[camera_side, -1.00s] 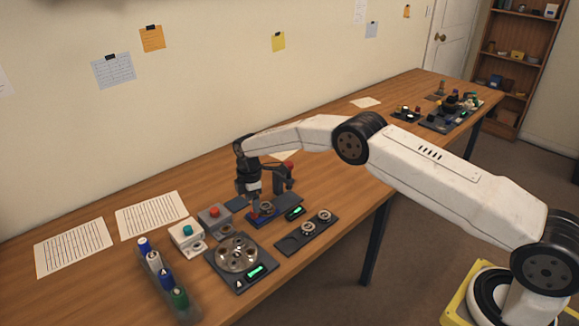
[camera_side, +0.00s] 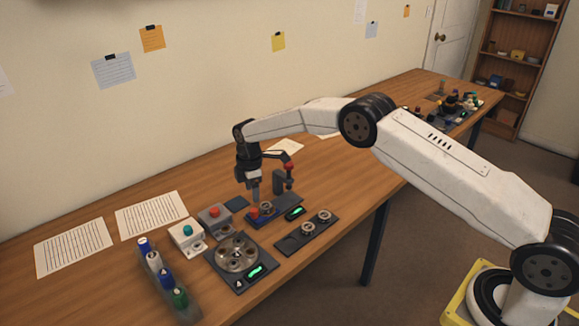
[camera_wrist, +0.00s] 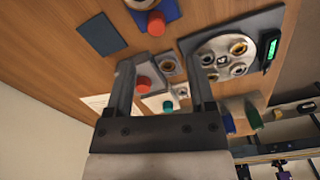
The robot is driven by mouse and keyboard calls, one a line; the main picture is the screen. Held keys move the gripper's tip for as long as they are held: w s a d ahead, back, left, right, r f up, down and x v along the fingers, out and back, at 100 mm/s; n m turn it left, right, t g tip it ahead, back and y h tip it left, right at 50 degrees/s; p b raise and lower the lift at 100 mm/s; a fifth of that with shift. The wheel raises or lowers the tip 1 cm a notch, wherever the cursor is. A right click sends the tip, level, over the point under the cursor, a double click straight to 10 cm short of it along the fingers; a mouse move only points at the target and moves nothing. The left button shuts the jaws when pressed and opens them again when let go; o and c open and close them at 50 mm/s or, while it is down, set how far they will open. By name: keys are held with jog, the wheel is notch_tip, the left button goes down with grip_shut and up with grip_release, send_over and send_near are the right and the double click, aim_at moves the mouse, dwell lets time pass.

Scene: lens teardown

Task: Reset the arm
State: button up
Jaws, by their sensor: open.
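My gripper (camera_side: 255,198) hangs from the arm's end above the blue-based press station (camera_side: 280,213) in the side view. In the wrist view my gripper (camera_wrist: 164,76) shows two grey fingers spread wide apart with nothing held between them. A grey box with a red button (camera_wrist: 143,85) and a teal button (camera_wrist: 168,105) appear beyond and between the fingers. The station's red button (camera_side: 253,211) is just below the fingertips in the side view, and the wrist view shows it at the top (camera_wrist: 157,22).
A round turntable (camera_side: 237,254), a dark tray with rings (camera_side: 290,243) and a rack of several bottles (camera_side: 166,275) stand nearby. The station's upright post with red knob (camera_side: 289,167) is close to the gripper's right.

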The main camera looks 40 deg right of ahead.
jog(key=shift+s+d+r+m, duration=0.15)
jog(key=shift+s+r+m, duration=0.15)
jog(key=shift+r, duration=0.15)
jog(key=s+d+r+m+t, duration=0.25)
jog(key=s+r+m, duration=0.5)
jog(key=s, duration=0.65)
jog(key=s+d+r+m, duration=0.1)
jog(key=s+m, duration=0.5)
jog(key=s, duration=1.3)
jog(key=shift+s+d+r, duration=0.2)
jog(key=shift+d+r, duration=0.05)
jog(key=shift+r, duration=0.15)
